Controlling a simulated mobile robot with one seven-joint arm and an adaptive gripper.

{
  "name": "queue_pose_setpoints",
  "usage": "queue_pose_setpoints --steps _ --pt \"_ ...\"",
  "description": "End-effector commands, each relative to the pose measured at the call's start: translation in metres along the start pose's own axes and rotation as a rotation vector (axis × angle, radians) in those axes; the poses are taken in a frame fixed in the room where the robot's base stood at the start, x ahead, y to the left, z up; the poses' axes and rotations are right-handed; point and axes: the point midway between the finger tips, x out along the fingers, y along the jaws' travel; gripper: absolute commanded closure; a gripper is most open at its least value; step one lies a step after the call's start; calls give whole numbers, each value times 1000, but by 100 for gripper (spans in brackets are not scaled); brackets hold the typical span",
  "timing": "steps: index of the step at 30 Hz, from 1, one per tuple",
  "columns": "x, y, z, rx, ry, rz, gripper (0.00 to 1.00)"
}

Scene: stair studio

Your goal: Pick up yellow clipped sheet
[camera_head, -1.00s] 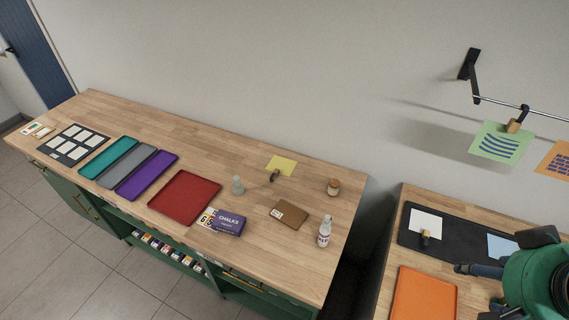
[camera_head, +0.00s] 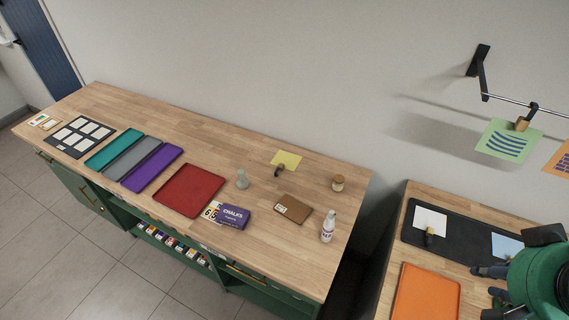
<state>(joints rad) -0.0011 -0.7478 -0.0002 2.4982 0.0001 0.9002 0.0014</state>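The yellow clipped sheet (camera_head: 287,159) lies flat near the back edge of the long wooden counter, right of its middle. A small dark clip with a brown part (camera_head: 279,170) sits at its front edge. My gripper (camera_head: 490,271) shows at the lower right as dark fingers beside my green arm. It is over the black mat on the other counter, far to the right of the yellow sheet and apart from it. Whether its fingers are open or shut is hidden by the angle and my arm.
A red tray (camera_head: 190,190) lies further left. A wall rail (camera_head: 510,101) holds hanging sheets.

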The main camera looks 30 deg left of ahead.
Motion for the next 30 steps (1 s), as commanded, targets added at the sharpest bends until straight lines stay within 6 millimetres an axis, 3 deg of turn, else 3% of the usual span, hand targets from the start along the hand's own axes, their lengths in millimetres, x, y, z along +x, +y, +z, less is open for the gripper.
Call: queue_pose_setpoints --steps 5,11,20,30 --pt "-1 -4 -12 2 -9 -6 74" --pt "-1 -15 -43 11 -32 -20 74" --pt "6 -46 -108 34 -82 -45 74" --pt "30 -93 -178 57 -141 -64 74"
